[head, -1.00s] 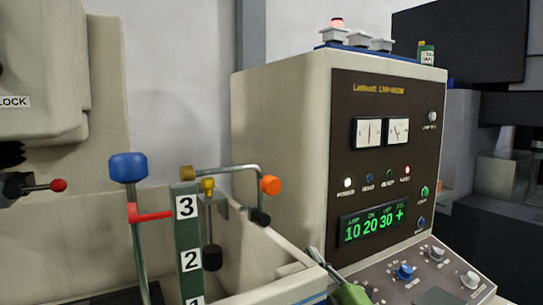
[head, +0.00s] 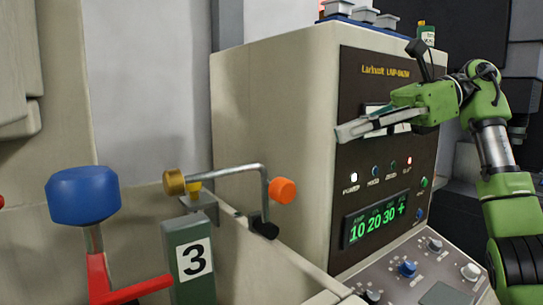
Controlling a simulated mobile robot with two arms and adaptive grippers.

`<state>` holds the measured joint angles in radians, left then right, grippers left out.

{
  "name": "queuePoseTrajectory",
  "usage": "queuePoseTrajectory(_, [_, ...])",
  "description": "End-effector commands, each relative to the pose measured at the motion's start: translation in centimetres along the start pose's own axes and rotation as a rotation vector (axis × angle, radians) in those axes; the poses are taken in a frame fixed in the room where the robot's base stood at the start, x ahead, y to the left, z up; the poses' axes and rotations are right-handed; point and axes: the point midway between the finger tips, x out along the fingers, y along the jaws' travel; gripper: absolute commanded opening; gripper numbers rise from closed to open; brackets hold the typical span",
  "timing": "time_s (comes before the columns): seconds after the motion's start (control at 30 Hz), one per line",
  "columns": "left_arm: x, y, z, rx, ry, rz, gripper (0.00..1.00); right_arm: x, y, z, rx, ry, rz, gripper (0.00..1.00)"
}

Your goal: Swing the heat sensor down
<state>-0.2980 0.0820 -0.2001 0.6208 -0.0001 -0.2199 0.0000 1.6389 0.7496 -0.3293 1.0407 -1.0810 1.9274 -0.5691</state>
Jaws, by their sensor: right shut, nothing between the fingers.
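The piece that looks like the heat sensor is a bent grey rod (head: 232,172) with a brass knob (head: 174,182) at its left end and an orange knob (head: 283,190) at its right end. It is raised, running roughly level above the tank wall. A black piece (head: 263,227) sits below the orange knob; I cannot tell whether they are joined. My right gripper (head: 342,133) is shut and empty, pointing left in front of the control cabinet. It is up and to the right of the orange knob, apart from it. My left gripper is not in view.
A blue-knobbed lever (head: 84,196) with a red handle (head: 126,290) stands at left. The control cabinet (head: 270,130) and its sloped panel (head: 430,270) with dials are at right. Space between rod and gripper looks clear.

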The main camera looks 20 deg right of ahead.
Motion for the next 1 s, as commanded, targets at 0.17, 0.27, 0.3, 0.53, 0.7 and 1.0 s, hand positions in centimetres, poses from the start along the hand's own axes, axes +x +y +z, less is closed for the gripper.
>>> queuePoseTrajectory(0.17, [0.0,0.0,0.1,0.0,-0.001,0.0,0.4,-1.8,1.0,-0.6,-0.015,0.058,-0.004,0.0])
queuePoseTrajectory(0.27, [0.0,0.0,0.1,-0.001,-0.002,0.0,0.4,-1.9,1.1,-0.6,-0.016,0.062,-0.002,0.0])
queuePoseTrajectory(0.3, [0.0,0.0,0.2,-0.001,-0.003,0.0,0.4,-1.9,1.1,-0.6,-0.016,0.061,-0.002,0.0])
queuePoseTrajectory(0.53, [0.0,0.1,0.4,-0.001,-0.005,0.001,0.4,-1.5,1.1,-0.6,-0.016,0.06,-0.001,0.0])
queuePoseTrajectory(0.7, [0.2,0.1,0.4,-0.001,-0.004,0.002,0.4,0.4,1.1,-0.8,-0.017,0.062,0.002,0.0])
queuePoseTrajectory(1.0, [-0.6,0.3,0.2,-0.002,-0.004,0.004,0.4,6.5,1.1,-1.0,-0.017,0.061,0.003,0.0])
